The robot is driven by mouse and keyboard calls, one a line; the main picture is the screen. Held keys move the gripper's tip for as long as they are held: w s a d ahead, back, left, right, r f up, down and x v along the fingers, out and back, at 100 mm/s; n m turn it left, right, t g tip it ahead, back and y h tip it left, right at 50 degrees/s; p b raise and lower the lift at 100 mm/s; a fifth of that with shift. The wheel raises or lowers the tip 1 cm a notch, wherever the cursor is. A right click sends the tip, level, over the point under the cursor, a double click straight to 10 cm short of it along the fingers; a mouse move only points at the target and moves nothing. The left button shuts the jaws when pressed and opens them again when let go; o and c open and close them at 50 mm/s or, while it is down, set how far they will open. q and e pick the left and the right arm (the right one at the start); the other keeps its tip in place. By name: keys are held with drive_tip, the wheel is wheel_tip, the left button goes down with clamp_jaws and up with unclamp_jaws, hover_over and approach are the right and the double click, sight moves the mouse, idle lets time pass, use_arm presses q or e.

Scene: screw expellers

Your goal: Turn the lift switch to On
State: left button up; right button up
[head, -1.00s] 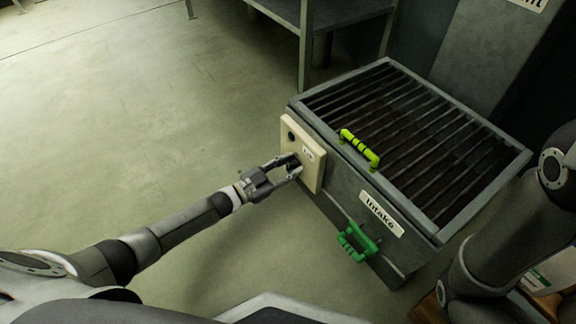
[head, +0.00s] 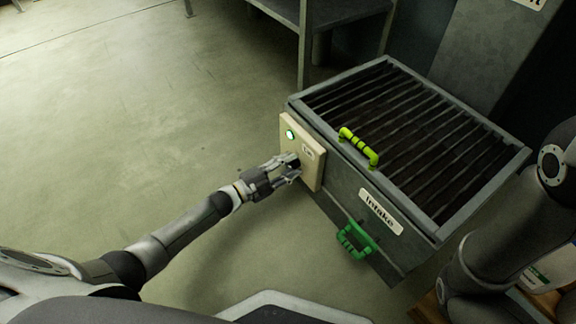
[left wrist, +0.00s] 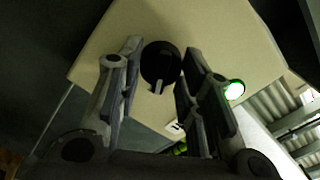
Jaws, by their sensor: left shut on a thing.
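The lift switch is a cream panel (head: 312,150) on the left side of the grated intake box. Its round indicator lamp (head: 290,134) glows green-white, and the lit lamp also shows in the left wrist view (left wrist: 235,90). My left gripper (head: 293,166) is at the panel's lower part, its fingers on either side of the black knob (left wrist: 160,62) and shut on it. The knob's small pointer shows between the fingers in the left wrist view. A small label (head: 308,152) sits on the panel, too small to read. My right gripper is out of view.
The intake box (head: 340,190) has a dark grate on top, a yellow-green handle (head: 360,148), a green handle (head: 357,241) and an "Intake" label (head: 381,211). A grey metal table (head: 304,40) stands behind. The floor to the left is clear.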

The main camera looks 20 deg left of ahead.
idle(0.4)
use_arm(q)
drive_tip(key=o, duration=1)
drive_tip(key=shift+s, duration=0.1)
drive_tip(key=v, duration=1.2)
